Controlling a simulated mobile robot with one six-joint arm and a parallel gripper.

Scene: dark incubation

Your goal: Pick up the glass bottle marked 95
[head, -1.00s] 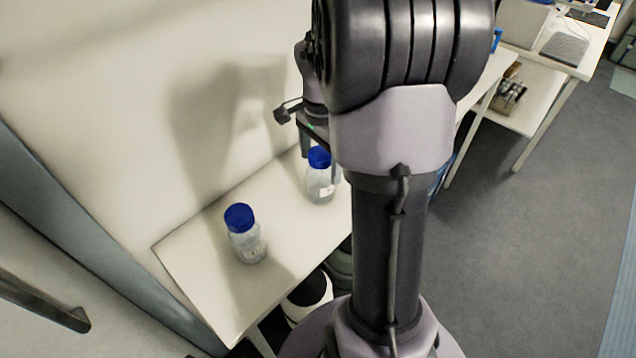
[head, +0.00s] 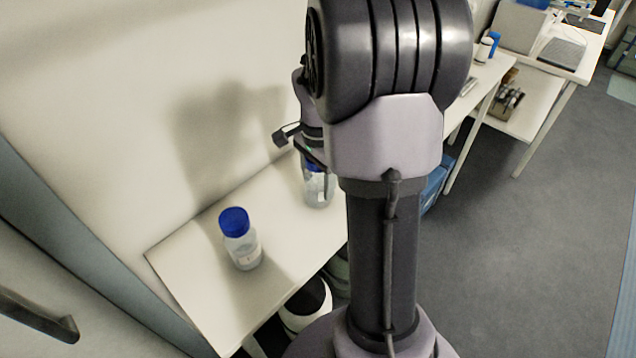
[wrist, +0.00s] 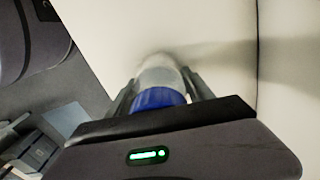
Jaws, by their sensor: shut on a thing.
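A clear glass bottle with a blue cap stands upright on the white table under my gripper; the bottle (head: 319,192) is partly hidden by my arm in the head view. In the wrist view the same bottle (wrist: 160,80) sits between the two fingers. My gripper (wrist: 160,88) is shut on it around its upper part, near the blue cap. A second clear bottle (head: 241,246) with a blue cap stands apart, to the left and nearer on the same table. I cannot read a 95 on either label.
The white table (head: 205,300) has bare room around the left bottle, with a wall behind it.

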